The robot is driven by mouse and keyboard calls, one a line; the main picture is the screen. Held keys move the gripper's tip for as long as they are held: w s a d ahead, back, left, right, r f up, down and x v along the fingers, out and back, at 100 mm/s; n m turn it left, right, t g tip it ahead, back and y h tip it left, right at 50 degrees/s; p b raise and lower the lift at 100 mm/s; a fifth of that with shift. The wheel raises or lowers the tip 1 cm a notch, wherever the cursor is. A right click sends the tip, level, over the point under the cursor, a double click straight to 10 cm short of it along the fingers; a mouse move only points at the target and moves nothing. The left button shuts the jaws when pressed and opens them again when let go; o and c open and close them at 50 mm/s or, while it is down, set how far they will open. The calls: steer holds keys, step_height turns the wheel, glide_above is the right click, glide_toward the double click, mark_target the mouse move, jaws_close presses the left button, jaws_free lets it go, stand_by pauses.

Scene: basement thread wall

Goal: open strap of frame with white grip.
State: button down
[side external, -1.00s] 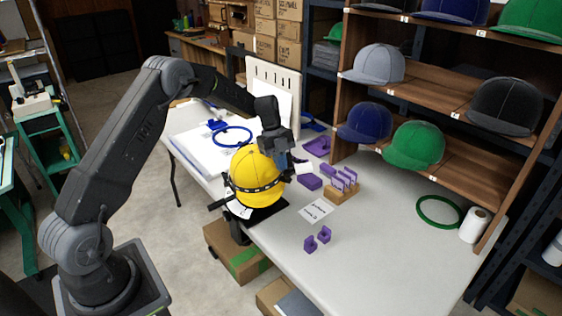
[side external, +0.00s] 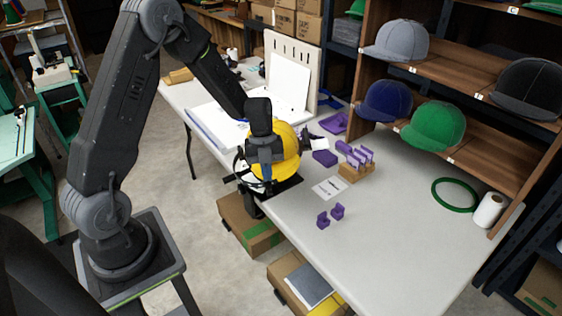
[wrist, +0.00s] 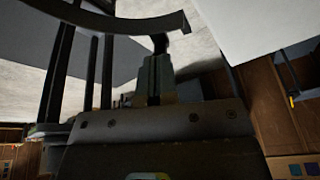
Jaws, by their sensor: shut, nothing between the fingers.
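A yellow cap (side external: 288,148) sits on a dark frame at the table's left edge in the side view. My gripper (side external: 258,168) is shut and empty, in front of the cap's left side, and hides much of it. Thin dark curved parts (side external: 238,166) show left of the gripper; I cannot tell whether they are the strap. A small white piece (side external: 319,143) juts out right of the cap; I cannot tell whether it is the grip. In the wrist view, my gripper's fingers (wrist: 157,72) are close together below a dark curved band (wrist: 125,23). Contact is unclear.
A white table (side external: 385,225) carries purple blocks (side external: 330,215), a wooden block with purple pieces (side external: 355,172), a white card (side external: 329,188) and a green ring (side external: 455,195). A cap shelf (side external: 480,150) stands at the right. A white slotted panel (side external: 292,72) rises behind the cap.

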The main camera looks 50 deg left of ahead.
steer(key=s+a+f, duration=0.2)
steer(key=s+a, duration=0.2)
steer(key=s, duration=0.7)
steer(key=shift+a, duration=0.3)
steer(key=shift+w+a, duration=0.1)
steer(key=shift+w+a+r, duration=0.2)
steer(key=shift+w+a, duration=0.3)
steer(key=d+r+n+t+y, duration=0.1)
steer(key=d+r+n, duration=0.35)
steer(key=r, duration=0.45)
steer(key=d+r+n+t+y, duration=0.1)
steer(key=d+r+n, duration=0.35)
steer(key=r, duration=0.45)
steer(key=s+d+r+n+t+y, duration=0.1)
steer(key=s+d+r+n+t, duration=0.3)
steer(key=n, duration=1)
steer(key=shift+s+d+r+n+t, duration=0.4)
steer(key=shift+s+d+r, duration=1.05)
steer(key=shift+s, duration=0.4)
